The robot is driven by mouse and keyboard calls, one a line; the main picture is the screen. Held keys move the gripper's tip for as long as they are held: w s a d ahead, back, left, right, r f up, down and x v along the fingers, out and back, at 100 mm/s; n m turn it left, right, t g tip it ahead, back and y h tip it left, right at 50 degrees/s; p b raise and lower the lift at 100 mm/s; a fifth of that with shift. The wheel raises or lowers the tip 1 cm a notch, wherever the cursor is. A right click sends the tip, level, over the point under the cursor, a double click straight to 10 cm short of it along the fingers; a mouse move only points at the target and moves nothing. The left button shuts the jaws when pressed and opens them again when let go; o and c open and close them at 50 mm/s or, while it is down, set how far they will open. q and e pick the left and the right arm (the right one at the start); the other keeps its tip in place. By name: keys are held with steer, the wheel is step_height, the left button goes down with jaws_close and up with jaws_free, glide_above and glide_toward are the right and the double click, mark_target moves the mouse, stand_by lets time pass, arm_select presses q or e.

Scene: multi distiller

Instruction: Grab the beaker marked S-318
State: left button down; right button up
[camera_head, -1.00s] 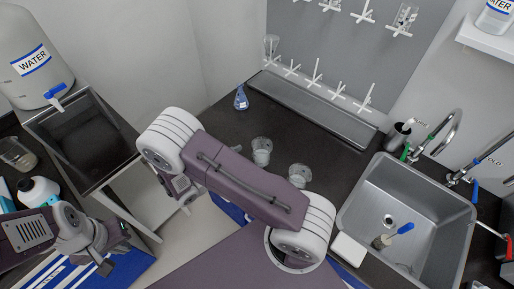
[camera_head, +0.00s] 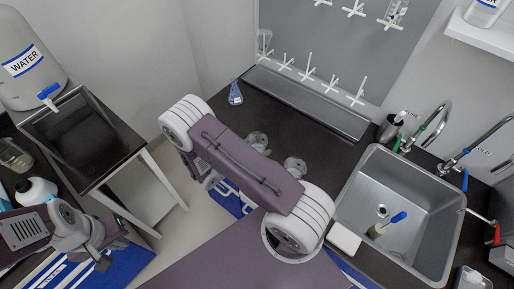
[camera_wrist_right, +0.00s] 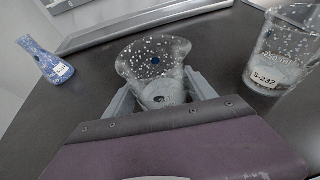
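A clear speckled beaker (camera_wrist_right: 155,58) stands in the middle of the right wrist view. No label shows on it from this side. My right gripper (camera_wrist_right: 160,100) is open, with its grey fingers on either side of the beaker's lower part; contact is unclear. A second beaker (camera_wrist_right: 275,55), marked S-232, stands to the right. In the head view the two beakers, (camera_head: 257,141) and (camera_head: 295,167), stand on the dark counter behind my right arm, which hides my right gripper. My left gripper (camera_head: 115,248) is at the lower left, away from the beakers; its opening is unclear.
A blue flask (camera_head: 235,93) stands left of the beakers. A grey trough (camera_head: 308,103) and a pegboard (camera_head: 330,45) lie behind. A sink (camera_head: 405,215) is on the right. A water jug (camera_head: 25,60) and a dark basin (camera_head: 80,140) are on the left.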

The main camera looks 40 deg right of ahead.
steer(key=c, duration=0.9)
steer(key=shift+c, duration=0.2)
step_height(320, 180, up, 10)
